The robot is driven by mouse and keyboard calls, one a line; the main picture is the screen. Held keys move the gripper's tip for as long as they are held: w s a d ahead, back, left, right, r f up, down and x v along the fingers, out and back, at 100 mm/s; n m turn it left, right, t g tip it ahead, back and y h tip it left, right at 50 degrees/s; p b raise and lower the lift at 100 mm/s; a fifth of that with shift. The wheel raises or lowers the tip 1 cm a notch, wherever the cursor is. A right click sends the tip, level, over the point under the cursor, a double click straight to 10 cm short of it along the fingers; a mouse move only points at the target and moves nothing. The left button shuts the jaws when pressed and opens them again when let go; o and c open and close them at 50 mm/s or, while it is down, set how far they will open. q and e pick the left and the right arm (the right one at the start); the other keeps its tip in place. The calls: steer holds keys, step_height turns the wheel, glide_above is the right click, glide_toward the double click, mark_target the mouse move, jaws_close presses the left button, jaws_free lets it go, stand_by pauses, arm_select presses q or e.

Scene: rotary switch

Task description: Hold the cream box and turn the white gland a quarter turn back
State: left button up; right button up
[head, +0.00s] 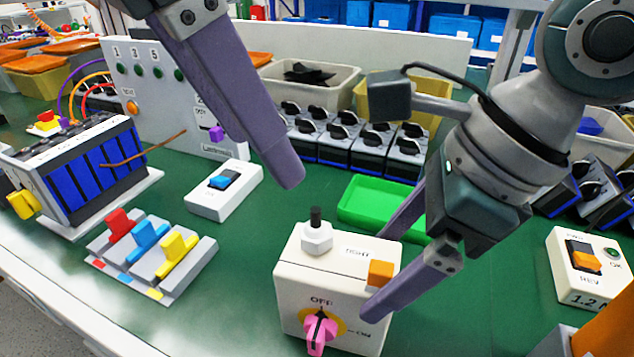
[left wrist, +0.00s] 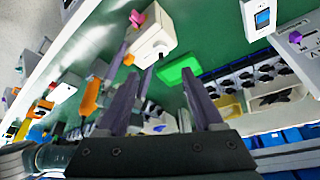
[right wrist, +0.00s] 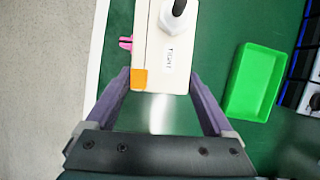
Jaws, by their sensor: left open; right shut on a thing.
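The cream box (head: 335,275) stands on the green mat, with an orange block, a "TIGHT" label and a pink knob (head: 318,328) on a yellow OFF/ON dial. The white gland (head: 317,238), a hex nut with a black stem, sits on its top. My right gripper (head: 385,268) is shut on the box, one finger along each side; the right wrist view shows the box (right wrist: 160,55) between the fingers. My left gripper (head: 287,178) is open and empty, above and behind the box, clear of the gland; the left wrist view shows its fingers apart (left wrist: 162,88).
A green tray (head: 375,200) lies just behind the box. A blue rocker switch (head: 224,190) and a board of coloured levers (head: 150,255) stand to the left. An orange switch unit (head: 587,268) is at the right. Green mat between levers and box is clear.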

mark_target(313, 228)
arm_select(q)
steer(key=x, duration=1.1)
steer(key=shift+f, duration=0.25)
jaws_close()
